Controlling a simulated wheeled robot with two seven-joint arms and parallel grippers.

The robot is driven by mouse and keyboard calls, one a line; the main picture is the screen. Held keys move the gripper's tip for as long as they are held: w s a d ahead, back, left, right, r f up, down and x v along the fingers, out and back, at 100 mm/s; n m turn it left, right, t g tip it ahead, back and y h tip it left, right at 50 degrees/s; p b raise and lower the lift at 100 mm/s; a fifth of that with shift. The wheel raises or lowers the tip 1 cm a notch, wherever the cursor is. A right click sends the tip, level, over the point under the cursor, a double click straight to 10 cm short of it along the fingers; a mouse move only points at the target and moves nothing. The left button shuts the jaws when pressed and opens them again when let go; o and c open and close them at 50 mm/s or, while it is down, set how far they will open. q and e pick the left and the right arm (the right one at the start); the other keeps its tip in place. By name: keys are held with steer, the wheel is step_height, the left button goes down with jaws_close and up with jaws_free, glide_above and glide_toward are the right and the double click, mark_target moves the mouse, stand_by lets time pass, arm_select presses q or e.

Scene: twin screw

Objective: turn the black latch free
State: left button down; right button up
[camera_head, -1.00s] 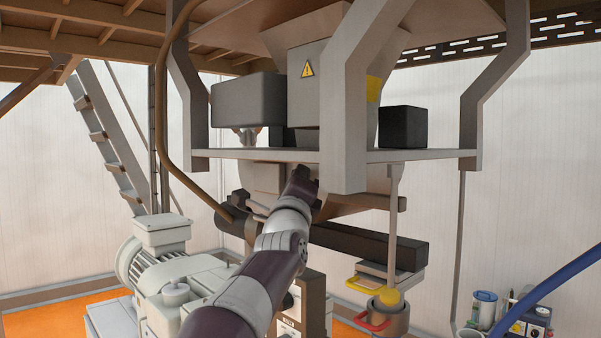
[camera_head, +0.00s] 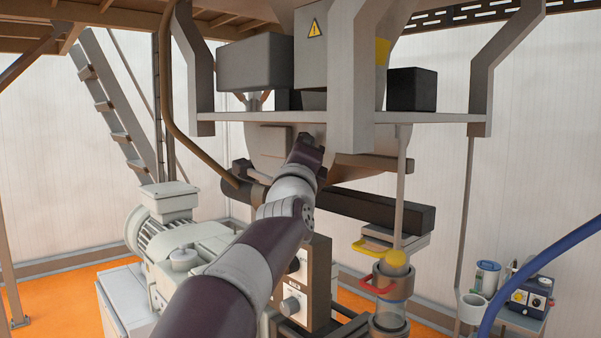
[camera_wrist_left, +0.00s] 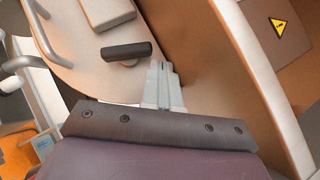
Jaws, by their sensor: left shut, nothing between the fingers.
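The black latch (camera_wrist_left: 127,51) shows in the left wrist view as a short dark bar on the pale curved wall of the hopper. I cannot make it out in the head view, where my arm covers that area. My left gripper (camera_wrist_left: 162,82) is shut and empty, its pale fingers close together just right of and below the latch in the picture. I cannot tell whether they touch it. In the head view the end of my left arm (camera_head: 304,152) is in front of the hopper, under the grey platform. My right gripper is out of view.
The grey platform (camera_head: 440,117) with its thick legs hangs above my left arm. A long black bar (camera_head: 380,209) lies behind and right of it.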

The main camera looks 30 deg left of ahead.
arm_select(q)
steer(key=b+v, duration=0.3)
steer(key=v, duration=0.6)
steer(key=shift+s+f, duration=0.15)
steer(key=shift+s, duration=0.2)
steer(key=shift+d, duration=0.1)
